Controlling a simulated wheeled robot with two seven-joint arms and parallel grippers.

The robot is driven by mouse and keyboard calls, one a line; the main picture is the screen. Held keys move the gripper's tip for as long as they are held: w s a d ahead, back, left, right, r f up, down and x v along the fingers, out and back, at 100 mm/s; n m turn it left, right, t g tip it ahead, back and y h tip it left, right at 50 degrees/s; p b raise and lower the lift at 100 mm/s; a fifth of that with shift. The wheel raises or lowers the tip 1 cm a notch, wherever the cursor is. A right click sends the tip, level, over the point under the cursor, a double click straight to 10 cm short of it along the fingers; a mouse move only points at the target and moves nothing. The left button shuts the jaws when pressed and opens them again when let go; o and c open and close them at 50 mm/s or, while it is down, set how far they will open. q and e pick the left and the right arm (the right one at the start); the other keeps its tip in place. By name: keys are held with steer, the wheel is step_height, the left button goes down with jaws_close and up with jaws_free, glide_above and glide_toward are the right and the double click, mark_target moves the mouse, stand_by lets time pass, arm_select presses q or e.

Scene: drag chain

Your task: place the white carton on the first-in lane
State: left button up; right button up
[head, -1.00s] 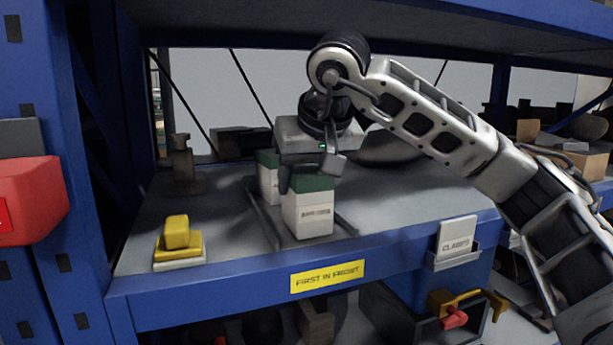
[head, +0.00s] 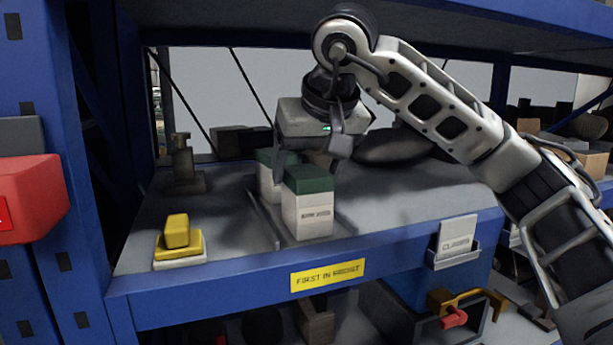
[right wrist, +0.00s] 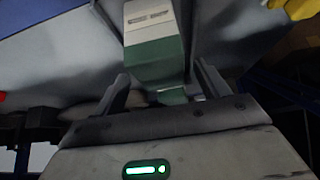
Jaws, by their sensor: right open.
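A white carton with a green top (head: 311,214) stands upright at the front of the lane, between two low rails (head: 262,220), behind the yellow "FIRST IN FRONT" label (head: 327,276). A second white carton with a green top (head: 266,182) stands behind it, partly hidden. My right gripper (head: 309,158) is open and empty just above and behind the front carton's top. In the right wrist view, a green and white carton (right wrist: 155,50) shows beyond and between the spread fingers (right wrist: 163,88). My left gripper is out of view.
A yellow block on a stand (head: 178,240) sits left of the lane, with a dark fixture (head: 183,170) behind it. A "CLAMPS" card (head: 457,237) is on the front edge at right. The upper shelf (head: 450,25) hangs above my arm. Right of the lane is clear.

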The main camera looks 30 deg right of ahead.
arm_select(q)
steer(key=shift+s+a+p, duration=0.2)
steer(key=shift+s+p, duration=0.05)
steer(key=shift+p, duration=0.45)
arm_select(e)
steer(key=v, duration=0.9)
steer(key=shift+s+r, duration=0.15)
steer(key=shift+r, duration=0.1)
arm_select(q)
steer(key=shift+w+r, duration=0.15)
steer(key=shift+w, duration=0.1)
